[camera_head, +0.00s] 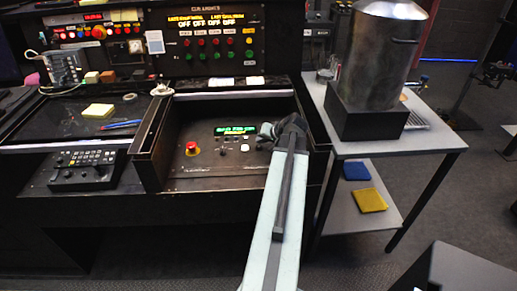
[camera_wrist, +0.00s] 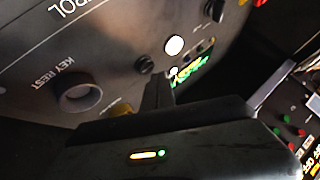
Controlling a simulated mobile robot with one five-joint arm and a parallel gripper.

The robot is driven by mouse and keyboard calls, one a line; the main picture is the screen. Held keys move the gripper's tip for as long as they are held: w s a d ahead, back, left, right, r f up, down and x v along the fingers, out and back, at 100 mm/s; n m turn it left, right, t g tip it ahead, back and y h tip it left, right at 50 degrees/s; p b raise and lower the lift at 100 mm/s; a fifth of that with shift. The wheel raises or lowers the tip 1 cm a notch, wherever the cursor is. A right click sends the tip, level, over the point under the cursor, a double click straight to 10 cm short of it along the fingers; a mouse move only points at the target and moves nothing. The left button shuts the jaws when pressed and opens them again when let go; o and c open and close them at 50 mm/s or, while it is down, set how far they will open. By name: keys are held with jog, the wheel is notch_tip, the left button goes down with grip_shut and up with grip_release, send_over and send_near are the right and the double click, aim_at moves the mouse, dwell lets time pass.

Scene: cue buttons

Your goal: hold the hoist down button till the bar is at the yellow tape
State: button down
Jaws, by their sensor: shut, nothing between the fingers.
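The control panel (camera_head: 215,165) is a black sloped box with a red mushroom button (camera_head: 192,148), a lit green display (camera_head: 236,130) and a white round button (camera_head: 245,148). In the wrist view the white button (camera_wrist: 173,46) sits beside a dark round knob or button (camera_wrist: 145,64). No hoist down label is readable. My gripper (camera_head: 266,132) is over the panel's right part. In the wrist view my gripper (camera_wrist: 158,88) is shut and empty, its tips just below the dark knob; contact cannot be told. The bar and the yellow tape are not seen.
A ring marked KEY REST (camera_wrist: 80,95) is on the panel. The panel's raised side walls stand close to my arm. A side table (camera_head: 435,141) at the right bears a large metal cylinder (camera_head: 375,60). A small keypad console (camera_head: 85,168) lies at the left.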

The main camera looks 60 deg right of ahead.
dwell(0.3)
jog(key=shift+f+b, duration=0.4)
